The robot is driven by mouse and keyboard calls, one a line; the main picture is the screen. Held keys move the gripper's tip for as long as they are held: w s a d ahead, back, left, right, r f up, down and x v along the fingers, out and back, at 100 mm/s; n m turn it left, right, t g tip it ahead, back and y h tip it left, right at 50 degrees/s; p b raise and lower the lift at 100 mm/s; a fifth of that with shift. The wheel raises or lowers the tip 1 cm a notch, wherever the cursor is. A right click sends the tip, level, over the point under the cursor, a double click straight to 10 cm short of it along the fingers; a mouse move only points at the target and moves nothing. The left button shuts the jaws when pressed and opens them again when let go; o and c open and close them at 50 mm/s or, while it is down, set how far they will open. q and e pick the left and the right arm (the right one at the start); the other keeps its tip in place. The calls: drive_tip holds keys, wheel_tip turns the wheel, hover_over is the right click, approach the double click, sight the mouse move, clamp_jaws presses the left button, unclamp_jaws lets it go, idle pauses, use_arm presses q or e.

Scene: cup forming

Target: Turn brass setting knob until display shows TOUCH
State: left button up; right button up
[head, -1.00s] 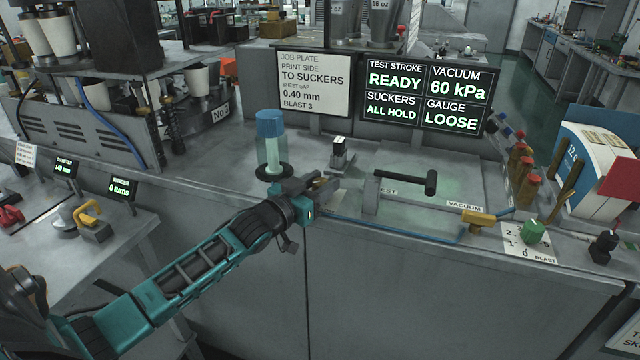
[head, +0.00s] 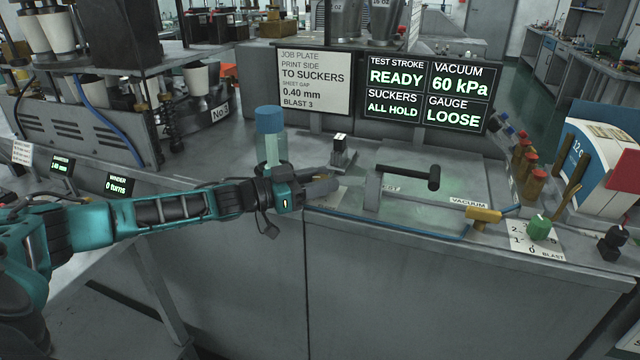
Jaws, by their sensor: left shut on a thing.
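My left gripper (head: 325,184) reaches in from the left to the front edge of the grey bench. Its fingers are shut at a spot beside the small black block with a bright top (head: 341,150). The brass setting knob does not show clearly; the fingers cover the spot where they grip, and it seems to be between them. The display (head: 428,95) reads TEST STROKE READY, VACUUM 60 kPa, SUCKERS ALL HOLD and GAUGE LOOSE. My right gripper is not in view.
A clear cylinder with a blue cap (head: 270,135) stands just behind my left wrist. A black-handled lever (head: 405,175) is right of the gripper. Further right are a yellow valve handle (head: 484,214) and a green knob (head: 540,228). The job plate sign (head: 314,83) stands behind.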

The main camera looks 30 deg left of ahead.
use_arm(q)
drive_tip(key=shift+m+g+h, duration=0.3)
drive_tip(key=shift+m+h, duration=0.1)
drive_tip(key=shift+h, duration=0.1)
drive_tip(key=o, duration=0.9)
drive_tip(key=shift+o, duration=0.2)
drive_tip(key=shift+a, duration=0.1)
drive_tip(key=v, duration=1.2)
drive_tip(key=shift+s+a, duration=0.25)
drive_tip(key=shift+s, duration=0.05)
